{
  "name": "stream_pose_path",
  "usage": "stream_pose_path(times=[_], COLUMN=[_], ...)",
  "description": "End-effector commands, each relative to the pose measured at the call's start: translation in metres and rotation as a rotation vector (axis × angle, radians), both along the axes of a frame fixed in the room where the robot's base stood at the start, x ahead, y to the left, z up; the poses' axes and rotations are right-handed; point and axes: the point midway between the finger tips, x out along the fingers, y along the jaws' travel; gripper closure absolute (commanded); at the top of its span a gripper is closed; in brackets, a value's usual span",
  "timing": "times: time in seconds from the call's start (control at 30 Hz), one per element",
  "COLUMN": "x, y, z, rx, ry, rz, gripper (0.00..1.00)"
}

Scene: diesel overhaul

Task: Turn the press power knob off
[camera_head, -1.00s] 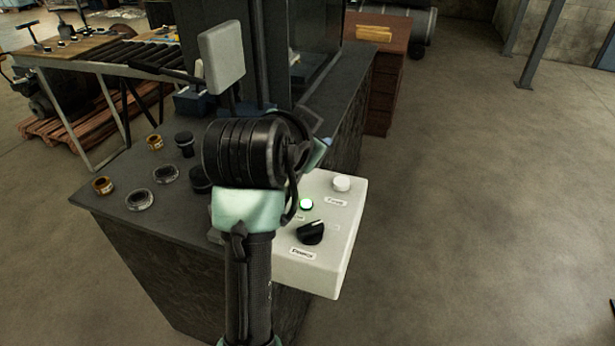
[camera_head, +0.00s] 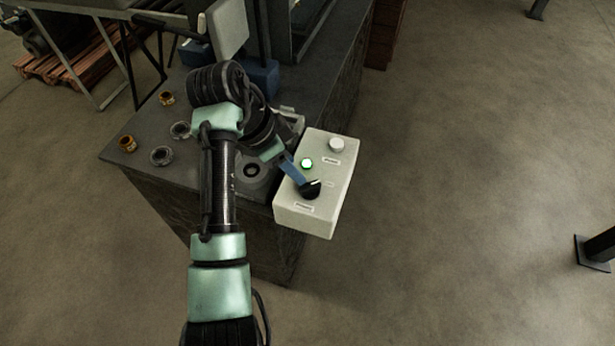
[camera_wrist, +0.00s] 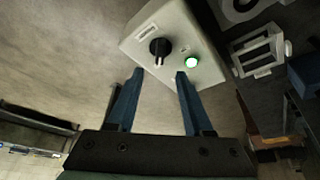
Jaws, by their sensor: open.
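The press power knob is a black rotary knob (camera_head: 311,189) with a white pointer mark. It sits on the top face of a white control box (camera_head: 338,178). A lit green lamp (camera_head: 307,163) is beside it. My gripper (camera_wrist: 160,72) is open, with its two blue fingers pointing at the box. In the wrist view the knob (camera_wrist: 160,47) lies ahead of the gap between the fingertips, and the lamp (camera_wrist: 192,62) is by the right fingertip. In the head view a blue finger reaches close to the knob; contact cannot be told.
A white round button (camera_head: 337,145) is at the box's far end. The box is at the right edge of a dark bench (camera_head: 140,165), which holds several small ring parts on its left. Open floor lies to the right.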

Motion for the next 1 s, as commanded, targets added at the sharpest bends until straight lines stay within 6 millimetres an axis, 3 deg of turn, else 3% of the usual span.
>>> stream_pose_path(times=[0.2, 0.4, 0.87, 1.0], x=[0.007, 0.013, 0.016, 0.016], y=[-0.017, -0.027, -0.031, -0.031], z=[-0.043, -0.071, -0.083, -0.083], rx=[0.001, 0.002, 0.001, 0.001], ry=[0.005, 0.001, -0.002, -0.002], rz=[-0.002, -0.001, 0.0, 0.0], gripper=[0.49, 0.49, 0.49, 0.74])
